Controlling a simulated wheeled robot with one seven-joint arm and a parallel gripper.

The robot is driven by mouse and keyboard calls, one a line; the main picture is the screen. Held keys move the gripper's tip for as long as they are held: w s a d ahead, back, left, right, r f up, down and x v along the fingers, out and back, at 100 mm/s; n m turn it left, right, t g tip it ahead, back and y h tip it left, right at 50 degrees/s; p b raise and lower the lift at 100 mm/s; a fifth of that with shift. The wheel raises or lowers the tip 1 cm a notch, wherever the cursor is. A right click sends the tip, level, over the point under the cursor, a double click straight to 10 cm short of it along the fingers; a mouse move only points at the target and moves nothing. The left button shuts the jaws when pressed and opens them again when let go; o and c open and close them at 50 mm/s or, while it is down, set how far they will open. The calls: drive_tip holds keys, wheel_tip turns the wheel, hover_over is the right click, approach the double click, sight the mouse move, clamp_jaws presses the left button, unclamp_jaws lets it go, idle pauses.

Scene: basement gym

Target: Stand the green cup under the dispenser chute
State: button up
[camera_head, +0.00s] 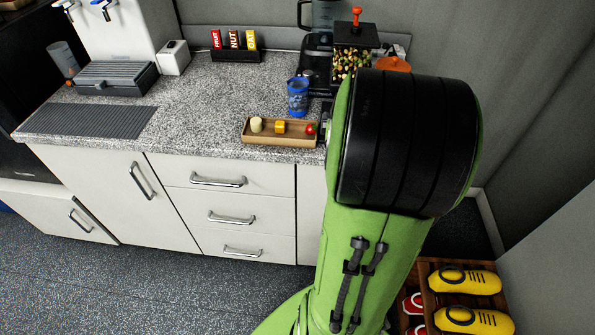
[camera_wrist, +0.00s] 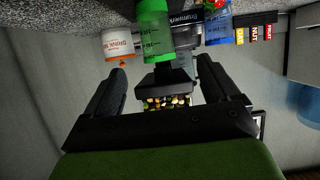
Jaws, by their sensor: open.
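The green cup (camera_wrist: 155,32) shows in the wrist view, which looks upside down, standing on the counter in front of the dispenser (camera_wrist: 168,104). Whether it is under the chute I cannot tell. In the head view the cup is hidden behind my arm, while the dispenser (camera_head: 352,64), with its clear hopper of mixed nuts and orange knob, shows above the arm. My gripper (camera_wrist: 164,68) is open and empty, its two dark fingers pointing toward the cup and dispenser. The cup lies beyond the fingertips, with no visible contact.
A blue cup (camera_head: 298,97) stands left of the dispenser. A wooden tray (camera_head: 262,138) with small food pieces lies at the counter's front edge. A white tub (camera_wrist: 117,45) is beside the green cup. A bar rack (camera_head: 234,55) and a blender (camera_head: 324,16) stand behind. The counter's middle is clear.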

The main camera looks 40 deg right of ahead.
drive_tip(key=w+a+r+n+y, duration=0.2)
drive_tip(key=w+a+n+y, duration=0.15)
drive_tip(key=a, duration=0.75)
drive_tip(key=s+a+n+y, duration=0.2)
drive_tip(key=a, duration=0.5)
drive_tip(key=s+a+n+y, duration=0.2)
drive_tip(key=s+a+y, duration=0.1)
drive_tip(key=a, duration=0.5)
drive_tip(key=s+a+n+g+y, duration=0.1)
drive_tip(key=s+a+n+g, duration=0.1)
drive_tip(key=s+a, duration=0.3)
drive_tip(key=s+g, duration=0.1)
drive_tip(key=s, duration=0.2)
drive_tip(key=shift+s+a+r, duration=0.2)
drive_tip(key=shift+s, duration=0.1)
